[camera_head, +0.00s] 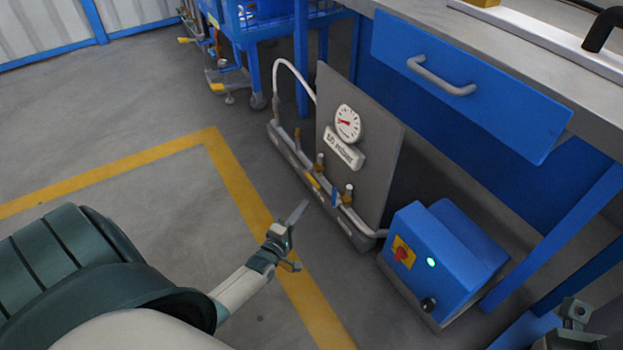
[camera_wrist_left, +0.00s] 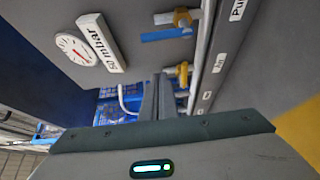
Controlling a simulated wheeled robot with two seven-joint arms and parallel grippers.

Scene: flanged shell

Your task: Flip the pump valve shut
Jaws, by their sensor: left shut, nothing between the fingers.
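A grey panel (camera_head: 365,140) carries a round gauge (camera_head: 348,122) and a "50 mbar" plate (camera_head: 343,150). Along its foot runs a pipe with brass valves. One has a blue handle (camera_head: 334,197), which in the left wrist view (camera_wrist_left: 168,34) sticks out across the pipe. Another has a yellow handle (camera_head: 312,181), which in the left wrist view (camera_wrist_left: 183,75) lies roughly along the pipe. A label starting "Pu" (camera_wrist_left: 238,8) is nearest the blue-handled valve. My left gripper (camera_head: 298,212) is shut and empty, just in front of the valve row, apart from the handles.
A blue pump box (camera_head: 435,262) with a red knob and green light stands right of the panel. A workbench with a blue drawer (camera_head: 470,85) overhangs behind. My right gripper (camera_head: 575,312) shows partly at the lower right. The floor to the left is clear.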

